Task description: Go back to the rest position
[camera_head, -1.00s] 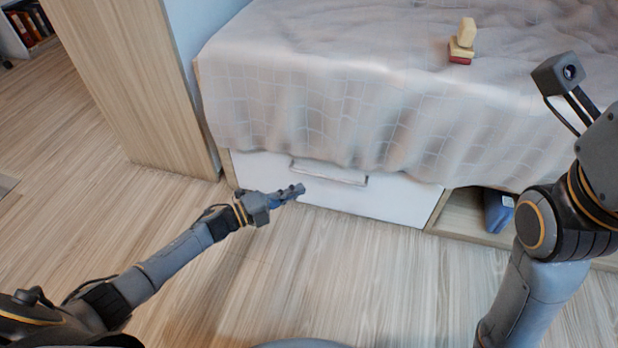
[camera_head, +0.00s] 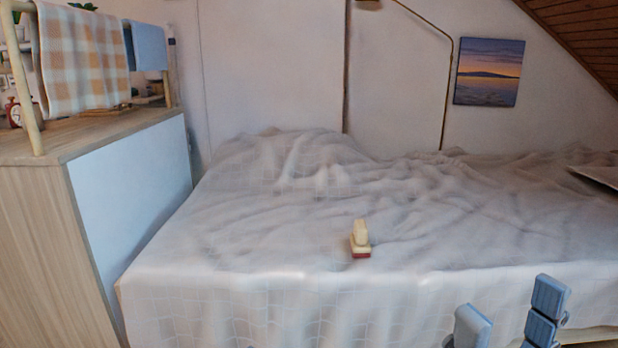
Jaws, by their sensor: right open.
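My right gripper (camera_head: 508,322) shows at the lower right of the head view, its blue-grey fingers pointing up in front of the bed's near edge. The fingers are apart with nothing between them. The rest of the right arm is below the picture. The bed (camera_head: 250,235) fills the middle, under a pale rumpled cover with a faint grid.
A wooden cabinet (camera_head: 40,240) with a rack and checked cloth (camera_head: 82,60) stands at the left. A sunset picture (camera_head: 489,72) hangs behind.

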